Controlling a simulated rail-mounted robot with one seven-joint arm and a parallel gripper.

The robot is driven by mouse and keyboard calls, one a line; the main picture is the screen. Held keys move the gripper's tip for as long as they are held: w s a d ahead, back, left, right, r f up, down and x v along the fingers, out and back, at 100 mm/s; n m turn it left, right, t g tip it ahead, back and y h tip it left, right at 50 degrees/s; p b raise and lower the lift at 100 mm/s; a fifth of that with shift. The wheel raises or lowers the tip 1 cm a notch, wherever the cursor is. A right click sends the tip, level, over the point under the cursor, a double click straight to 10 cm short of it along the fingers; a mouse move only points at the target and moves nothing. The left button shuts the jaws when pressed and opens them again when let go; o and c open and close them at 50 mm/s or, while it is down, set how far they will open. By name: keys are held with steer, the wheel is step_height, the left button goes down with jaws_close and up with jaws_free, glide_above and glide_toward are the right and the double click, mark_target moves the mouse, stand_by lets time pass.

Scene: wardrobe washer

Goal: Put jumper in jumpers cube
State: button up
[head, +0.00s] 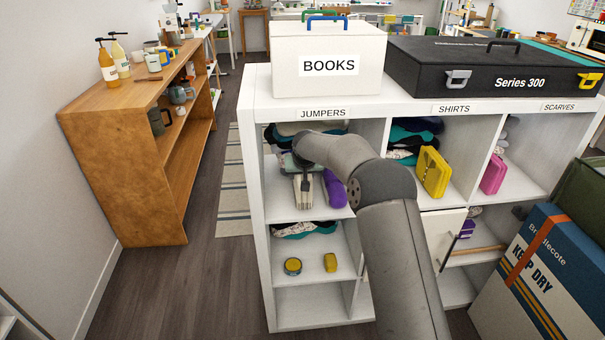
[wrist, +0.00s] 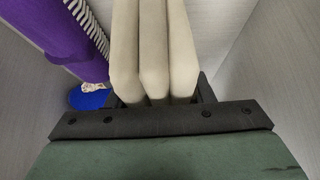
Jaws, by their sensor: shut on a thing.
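A cream folded jumper (head: 304,192) is inside the top-left cube (head: 310,216), under the JUMPERS label (head: 323,113). In the wrist view, the jumper (wrist: 154,45) shows as thick upright folds between the black jaws. My gripper (wrist: 158,95) is shut on its near end. In the head view, my gripper (head: 297,163) is inside the cube, partly hidden by my arm. A purple folded garment (head: 334,188) is to the jumper's right there; it is at the upper left in the wrist view (wrist: 55,35). Whether the jumper touches the cube floor is unclear.
Dark folded clothes (head: 300,128) lie at the back of the cube. The SHIRTS cube to the right holds a yellow case (head: 432,172). A BOOKS box (head: 328,62) and a black case (head: 490,68) stand on top. The cube walls are close on both sides.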

steer(key=shift+f, duration=0.1)
steer(key=o, duration=1.2)
